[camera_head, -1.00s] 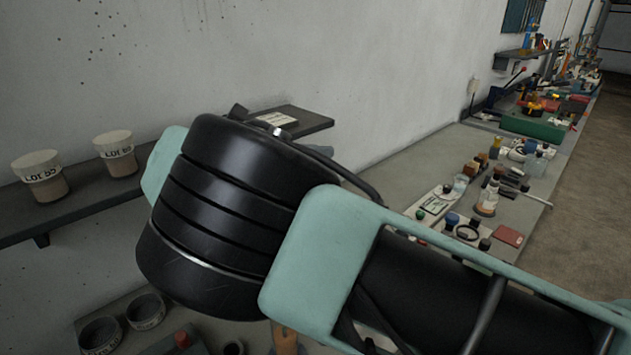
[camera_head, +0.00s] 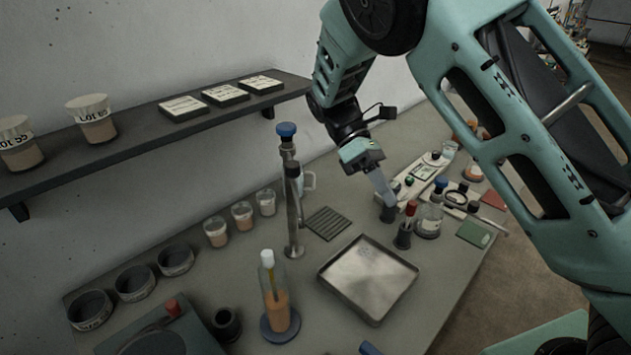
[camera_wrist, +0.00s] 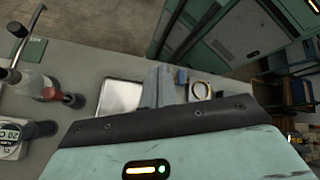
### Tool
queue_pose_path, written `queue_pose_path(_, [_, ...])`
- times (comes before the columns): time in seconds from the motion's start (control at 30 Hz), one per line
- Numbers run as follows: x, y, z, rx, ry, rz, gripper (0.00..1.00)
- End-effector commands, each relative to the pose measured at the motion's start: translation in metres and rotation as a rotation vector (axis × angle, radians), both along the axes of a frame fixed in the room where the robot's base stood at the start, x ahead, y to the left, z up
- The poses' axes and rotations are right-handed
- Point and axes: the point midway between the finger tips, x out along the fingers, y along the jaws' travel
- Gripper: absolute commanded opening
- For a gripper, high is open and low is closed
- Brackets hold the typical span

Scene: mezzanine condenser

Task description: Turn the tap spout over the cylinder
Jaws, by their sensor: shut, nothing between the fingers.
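The tap (camera_head: 294,215) is a slim metal post with a blue knob on top and a dark collar, standing upright on the bench. I cannot tell clearly which way its spout points. The cylinder (camera_head: 277,298) is clear, holds orange liquid, has a white top piece and stands on a round blue base, in front of the tap. My gripper (camera_head: 387,200) is shut and empty, pointing down to the right of the tap, well apart from it and the cylinder. Its pale fingers also show in the wrist view (camera_wrist: 160,85).
A metal tray (camera_head: 368,278) lies right of the cylinder, a dark ribbed mat (camera_head: 327,223) behind it. Bottles, including a blue-capped one (camera_head: 430,217), stand near my gripper. Small cups (camera_head: 242,216) stand left of the tap. A wall shelf (camera_head: 150,137) overhangs the back left.

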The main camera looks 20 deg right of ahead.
Motion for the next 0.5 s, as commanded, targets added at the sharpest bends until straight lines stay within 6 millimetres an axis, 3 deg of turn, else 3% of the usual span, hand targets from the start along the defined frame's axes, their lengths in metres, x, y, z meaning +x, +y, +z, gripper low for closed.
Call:
queue_pose_path(0.1, [-0.015,-0.004,-0.014,0.212,-0.010,-0.247,0.00])
queue_pose_path(0.2, [-0.021,0.002,-0.016,0.370,-0.036,-0.446,0.00])
queue_pose_path(0.5, [-0.004,0.009,0.018,0.749,-0.177,-1.043,0.00])
